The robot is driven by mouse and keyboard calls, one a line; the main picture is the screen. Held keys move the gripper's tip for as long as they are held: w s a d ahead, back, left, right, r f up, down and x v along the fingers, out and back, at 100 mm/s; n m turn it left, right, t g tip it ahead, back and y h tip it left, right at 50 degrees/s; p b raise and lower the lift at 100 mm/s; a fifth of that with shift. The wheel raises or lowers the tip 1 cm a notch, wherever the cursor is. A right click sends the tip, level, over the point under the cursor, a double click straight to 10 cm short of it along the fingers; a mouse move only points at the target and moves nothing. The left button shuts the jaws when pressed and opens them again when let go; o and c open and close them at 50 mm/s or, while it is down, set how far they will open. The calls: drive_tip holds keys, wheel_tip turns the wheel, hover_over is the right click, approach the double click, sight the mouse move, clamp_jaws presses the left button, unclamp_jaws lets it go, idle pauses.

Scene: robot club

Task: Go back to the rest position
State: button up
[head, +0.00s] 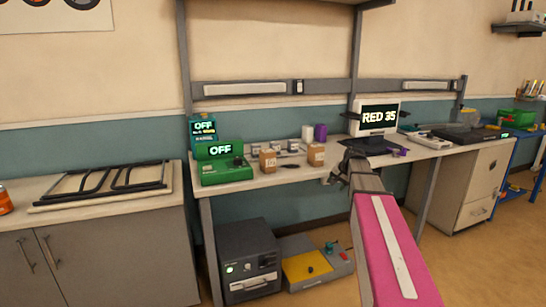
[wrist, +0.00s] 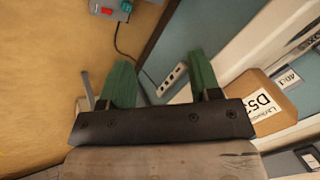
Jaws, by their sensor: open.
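My gripper (wrist: 163,85) shows in the wrist view with its two green fingers spread apart and nothing between them. In the head view my arm reaches from the lower right up to the front edge of the workbench (head: 240,181), and the gripper end (head: 340,175) is small and partly hidden by the arm. In the wrist view, a brown block with a white label (wrist: 264,103) stands on the bench just right of the fingers, apart from the right finger or partly behind it; I cannot tell which.
The bench holds a green device (head: 226,170), a RED 35 display (head: 379,117), and small brown boxes (head: 316,154). Below are a dark grey machine (head: 249,262) and a yellow-topped unit (head: 307,267). A cabinet (head: 110,255) stands left. Floor in front is clear.

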drive_tip(key=s+a+f+n+g+h, duration=0.1)
drive_tip(key=s+a+f+n+g, duration=0.1)
drive_tip(key=s+f, duration=0.8)
drive_tip(key=s+a+f+n+g+h, duration=0.1)
drive_tip(key=s+a+f+n+g, duration=0.2)
drive_tip(key=s, duration=1.6)
drive_tip(key=a+f, duration=0.4)
drive_tip(key=f, duration=0.4)
drive_tip(key=shift+a+f+n+h, duration=0.25)
drive_tip(key=shift+a+n+h, duration=0.05)
drive_tip(key=shift+n+h, duration=0.1)
drive_tip(key=shift+o, duration=0.4)
drive_tip(key=shift+s, duration=0.1)
